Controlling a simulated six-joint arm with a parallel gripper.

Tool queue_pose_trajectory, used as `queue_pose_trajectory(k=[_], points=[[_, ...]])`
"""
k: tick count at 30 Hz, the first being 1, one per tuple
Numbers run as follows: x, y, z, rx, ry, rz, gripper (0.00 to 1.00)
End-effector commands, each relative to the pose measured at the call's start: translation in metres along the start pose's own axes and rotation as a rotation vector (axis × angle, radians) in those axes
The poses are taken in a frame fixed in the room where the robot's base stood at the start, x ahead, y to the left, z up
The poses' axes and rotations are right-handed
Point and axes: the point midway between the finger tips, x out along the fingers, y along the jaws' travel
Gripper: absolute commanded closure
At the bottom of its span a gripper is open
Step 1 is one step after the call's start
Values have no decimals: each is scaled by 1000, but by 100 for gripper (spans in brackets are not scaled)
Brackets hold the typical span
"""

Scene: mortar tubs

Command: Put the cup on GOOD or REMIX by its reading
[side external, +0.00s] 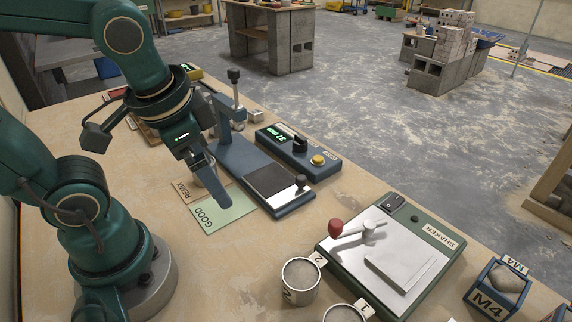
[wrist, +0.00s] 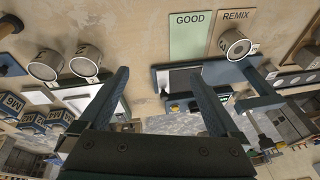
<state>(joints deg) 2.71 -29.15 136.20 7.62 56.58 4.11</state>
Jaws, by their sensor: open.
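In the side view, the GOOD card (side external: 222,212) and REMIX card (side external: 184,191) lie below my gripper (side external: 214,190), which hides most of that cup.
A blue stand with a dark plate (side external: 272,181) and an upright post is beside the cards. Cup 2 (side external: 300,281) and cup 1 (side external: 344,313) stand near the shaker (side external: 390,250). Blue M4 mould (side external: 497,287) is at the right. Bare bench lies in front of the cards.

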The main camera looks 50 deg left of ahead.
Motion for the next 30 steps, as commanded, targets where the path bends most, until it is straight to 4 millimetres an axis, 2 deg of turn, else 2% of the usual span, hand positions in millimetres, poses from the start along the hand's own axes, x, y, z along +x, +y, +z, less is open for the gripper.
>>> queue_pose_trajectory(k=[3,9,30], points=[[-10,8,-2,-114,119,41,2],[-17,14,-5,-198,204,77,2],[-17,14,-5,-201,206,79,2]])
